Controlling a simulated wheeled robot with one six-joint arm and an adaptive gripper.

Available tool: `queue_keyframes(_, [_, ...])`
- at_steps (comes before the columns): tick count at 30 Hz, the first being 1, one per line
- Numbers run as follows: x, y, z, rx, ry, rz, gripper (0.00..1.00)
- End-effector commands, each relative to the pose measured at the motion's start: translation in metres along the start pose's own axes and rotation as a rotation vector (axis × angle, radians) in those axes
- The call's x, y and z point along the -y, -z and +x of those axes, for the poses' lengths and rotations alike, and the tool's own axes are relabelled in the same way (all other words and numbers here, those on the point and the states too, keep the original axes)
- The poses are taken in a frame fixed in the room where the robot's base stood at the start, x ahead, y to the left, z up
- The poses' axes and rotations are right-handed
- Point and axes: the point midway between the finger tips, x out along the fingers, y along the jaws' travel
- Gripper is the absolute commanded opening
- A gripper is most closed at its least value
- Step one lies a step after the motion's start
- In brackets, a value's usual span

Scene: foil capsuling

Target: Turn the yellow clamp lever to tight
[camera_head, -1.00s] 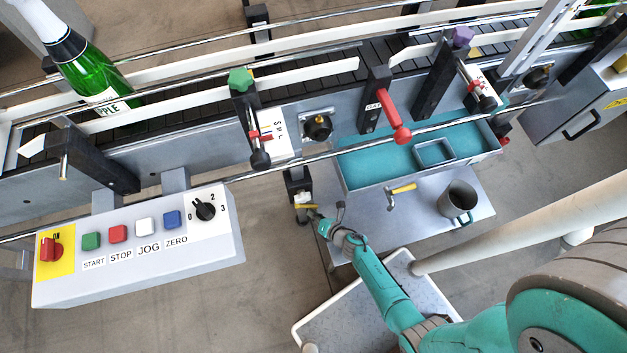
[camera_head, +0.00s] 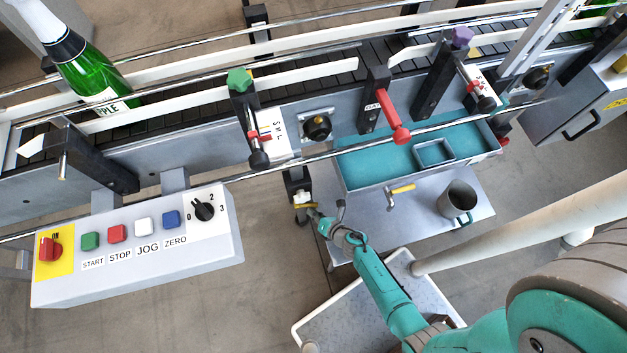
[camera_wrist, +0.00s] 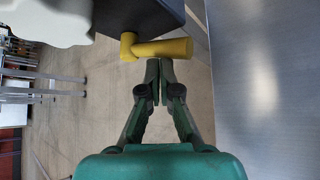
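A yellow lever (camera_wrist: 165,48) with a rounded elbow end sits under a dark block (camera_wrist: 140,14) in the wrist view. It lies roughly crosswise, its free end to the right. In the head view the lever (camera_head: 304,206) is small, at the foot of a black bracket below the conveyor. My gripper (camera_wrist: 160,62) has its two green-grey fingers together, with nothing visible between them. Its tips are just below the lever; whether they touch it I cannot tell. In the head view my gripper (camera_head: 313,213) is beside the lever, its tips too small to read.
The button panel (camera_head: 140,275) stands to the left. A chrome rail (camera_head: 260,172) runs above my gripper.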

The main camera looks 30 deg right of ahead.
Motion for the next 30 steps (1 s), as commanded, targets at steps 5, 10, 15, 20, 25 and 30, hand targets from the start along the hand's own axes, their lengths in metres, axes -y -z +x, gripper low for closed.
queue_keyframes(5, [-0.0004, -0.0008, 0.0003, 0.001, -0.001, 0.000, 0.00])
queue_keyframes(10, [-0.0004, -0.0007, 0.0003, 0.001, -0.001, 0.000, 0.00])
queue_keyframes(15, [-0.0022, -0.0024, -0.0013, 0.001, -0.001, 0.000, 0.00])
queue_keyframes(20, [-0.0061, -0.0058, -0.0052, 0.000, -0.001, -0.001, 0.00])
queue_keyframes(25, [-0.0093, -0.0091, -0.0078, 0.000, -0.001, 0.000, 0.00])
queue_keyframes(30, [-0.0096, -0.0099, -0.0076, 0.000, 0.000, 0.000, 0.00])
